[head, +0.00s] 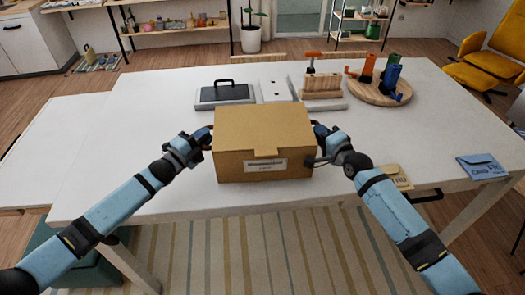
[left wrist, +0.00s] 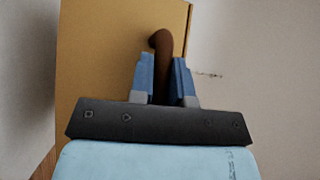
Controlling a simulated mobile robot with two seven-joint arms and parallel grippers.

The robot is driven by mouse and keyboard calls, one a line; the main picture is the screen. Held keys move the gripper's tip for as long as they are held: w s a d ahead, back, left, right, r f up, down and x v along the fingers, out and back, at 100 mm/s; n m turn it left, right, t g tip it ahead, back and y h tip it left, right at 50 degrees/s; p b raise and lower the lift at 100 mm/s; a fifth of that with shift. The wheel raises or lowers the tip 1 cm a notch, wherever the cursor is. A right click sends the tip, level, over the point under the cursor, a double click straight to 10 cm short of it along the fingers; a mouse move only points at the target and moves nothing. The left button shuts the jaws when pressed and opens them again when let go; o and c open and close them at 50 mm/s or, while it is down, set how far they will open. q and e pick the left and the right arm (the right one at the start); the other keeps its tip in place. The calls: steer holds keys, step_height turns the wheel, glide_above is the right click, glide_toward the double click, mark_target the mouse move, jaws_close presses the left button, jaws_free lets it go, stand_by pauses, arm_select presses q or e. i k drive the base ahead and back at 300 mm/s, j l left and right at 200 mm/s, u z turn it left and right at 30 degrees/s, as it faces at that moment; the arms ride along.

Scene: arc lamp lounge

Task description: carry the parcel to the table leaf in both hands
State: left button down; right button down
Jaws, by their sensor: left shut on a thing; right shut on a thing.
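The parcel (head: 262,135), a brown cardboard box with a white label on its front, is at the near middle of the white table (head: 150,110). I cannot tell whether it touches the top. My left gripper (head: 207,137) is at its left side. In the left wrist view, my left gripper (left wrist: 165,80) is closed around a brown curved handle (left wrist: 162,45) on the parcel's side (left wrist: 100,60). My right gripper (head: 318,134) is shut at the parcel's right side, its grip partly hidden. A white leaf (head: 52,130) adjoins the table at the left.
Behind the parcel are a grey case with a black handle (head: 225,94), a wooden block (head: 321,84) and a round board (head: 380,92) with coloured items. Envelopes (head: 482,166) lie at the right. The table's left part is clear.

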mark_target(38, 166)
steer(key=j, duration=1.2)
steer(key=i+j, duration=0.15)
steer(key=j, duration=2.3)
steer(key=i+u, duration=0.05)
